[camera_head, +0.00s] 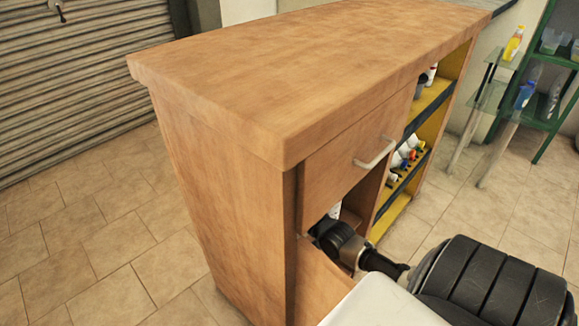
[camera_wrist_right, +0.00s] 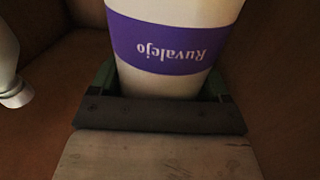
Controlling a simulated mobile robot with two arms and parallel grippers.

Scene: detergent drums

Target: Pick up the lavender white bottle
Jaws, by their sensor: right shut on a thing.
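The lavender white bottle (camera_wrist_right: 178,45), white with a purple band reading "Ruvalejo" upside down, fills the upper middle of the right wrist view. My right gripper (camera_wrist_right: 160,88) is shut on it, with a finger on each side. In the head view my right arm reaches into the open compartment of the wooden counter, and the right gripper (camera_head: 328,228) is mostly hidden there. A small pale patch (camera_head: 335,211) shows just above it; I cannot tell if it is the bottle. My left gripper is not in view.
The wooden counter (camera_head: 290,70) has a bare top and a handled drawer (camera_head: 350,155) above the compartment. Another white object (camera_wrist_right: 10,65) stands left of the bottle. Yellow shelves (camera_head: 432,105) hold several items. A green rack (camera_head: 545,110) stands at right.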

